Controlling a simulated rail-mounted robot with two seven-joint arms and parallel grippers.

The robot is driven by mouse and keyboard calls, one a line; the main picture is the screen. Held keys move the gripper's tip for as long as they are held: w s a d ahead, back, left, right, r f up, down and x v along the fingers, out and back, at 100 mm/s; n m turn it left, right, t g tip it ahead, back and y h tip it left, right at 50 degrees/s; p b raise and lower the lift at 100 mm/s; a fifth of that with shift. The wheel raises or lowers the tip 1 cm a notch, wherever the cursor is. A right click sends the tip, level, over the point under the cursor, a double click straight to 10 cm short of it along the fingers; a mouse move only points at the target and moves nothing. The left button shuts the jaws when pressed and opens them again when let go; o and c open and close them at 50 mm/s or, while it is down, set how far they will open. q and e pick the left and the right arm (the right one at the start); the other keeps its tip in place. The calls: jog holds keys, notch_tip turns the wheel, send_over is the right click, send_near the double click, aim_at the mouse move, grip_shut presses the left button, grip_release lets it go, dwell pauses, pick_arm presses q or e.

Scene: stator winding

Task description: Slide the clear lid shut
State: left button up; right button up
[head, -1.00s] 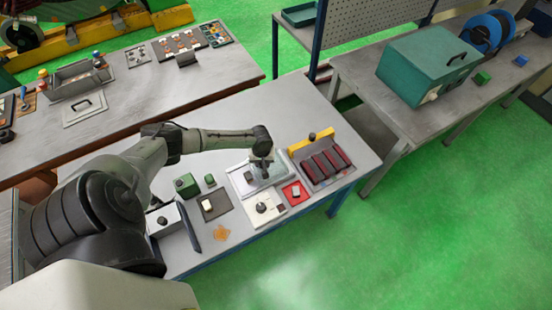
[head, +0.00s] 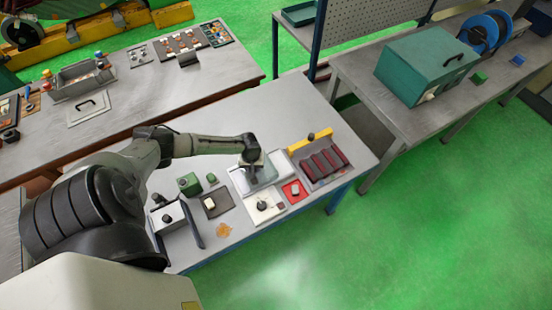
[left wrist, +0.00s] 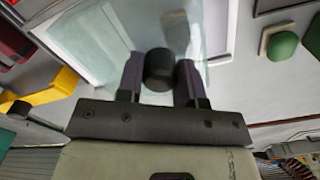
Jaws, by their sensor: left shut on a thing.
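The clear lid (left wrist: 110,35) is a see-through pane with a black knob (left wrist: 160,68). In the left wrist view the knob sits between the two fingers of my left gripper (left wrist: 160,80), which is shut on it. In the head view my left gripper (head: 251,174) is over the left part of the white tray-like box (head: 240,183), and the lid (head: 271,166) shows as a pale, tilted-looking pane beside it. I cannot tell whether the lid touches the box. The gripper hides part of both. My right gripper is not in view.
The bench behind is clear.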

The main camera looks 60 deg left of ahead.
aim_at(244, 174)
pick_arm(q)
jog(key=shift+s+a+p, duration=0.1)
jog(key=shift+s+p, duration=1.25)
jog(key=shift+s, duration=0.7)
jog(key=o, duration=0.7)
notch_tip(244, 174, up, 2)
jog(key=shift+r+p, duration=0.1)
jog(key=shift+p, duration=0.9)
jog(key=shift+r, duration=1.9)
